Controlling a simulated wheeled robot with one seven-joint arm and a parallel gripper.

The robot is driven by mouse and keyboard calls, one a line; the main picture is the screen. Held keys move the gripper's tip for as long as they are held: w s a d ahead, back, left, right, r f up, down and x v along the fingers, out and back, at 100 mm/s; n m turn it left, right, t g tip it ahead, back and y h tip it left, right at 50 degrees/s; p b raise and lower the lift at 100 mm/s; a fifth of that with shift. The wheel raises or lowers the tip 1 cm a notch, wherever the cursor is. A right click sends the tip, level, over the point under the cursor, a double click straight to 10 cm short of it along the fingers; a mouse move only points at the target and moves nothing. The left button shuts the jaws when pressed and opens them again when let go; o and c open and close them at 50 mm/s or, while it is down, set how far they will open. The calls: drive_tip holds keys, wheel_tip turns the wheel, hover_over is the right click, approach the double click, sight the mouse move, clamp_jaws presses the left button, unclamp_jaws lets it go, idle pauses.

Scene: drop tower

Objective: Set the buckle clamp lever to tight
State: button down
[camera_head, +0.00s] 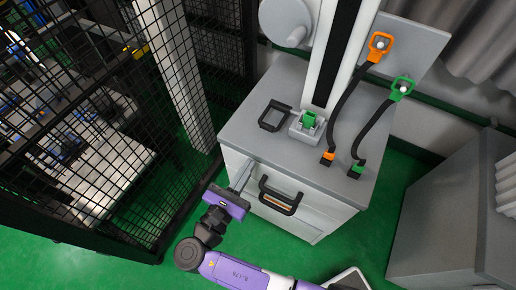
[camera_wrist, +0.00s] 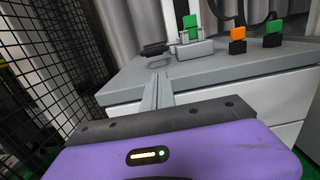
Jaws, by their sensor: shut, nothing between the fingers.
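A grey clamp fixture (camera_head: 302,133) with a green block (camera_head: 308,119) in it sits on the cabinet top, at the foot of the tower. A black loop-shaped lever (camera_head: 265,121) lies low just left of it and looks like the buckle clamp lever. In the wrist view the lever (camera_wrist: 155,48) shows beyond my fingertips, left of the green block (camera_wrist: 190,27). My gripper (camera_head: 248,163) is shut and empty at the cabinet's front left edge, apart from the lever. How the lever joins the fixture is not clear.
The cabinet top (camera_head: 240,125) has a drawer handle (camera_head: 281,197) on its front, right of my gripper. Orange (camera_head: 327,157) and green (camera_head: 357,169) connectors with black cables stand at the right. The white tower column (camera_head: 352,60) rises behind. A black mesh fence (camera_head: 70,120) stands left.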

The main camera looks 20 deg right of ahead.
sight(264, 145)
drive_tip(key=x, duration=0.9)
drive_tip(key=shift+w+d, duration=0.15)
drive_tip(key=shift+d, duration=0.15)
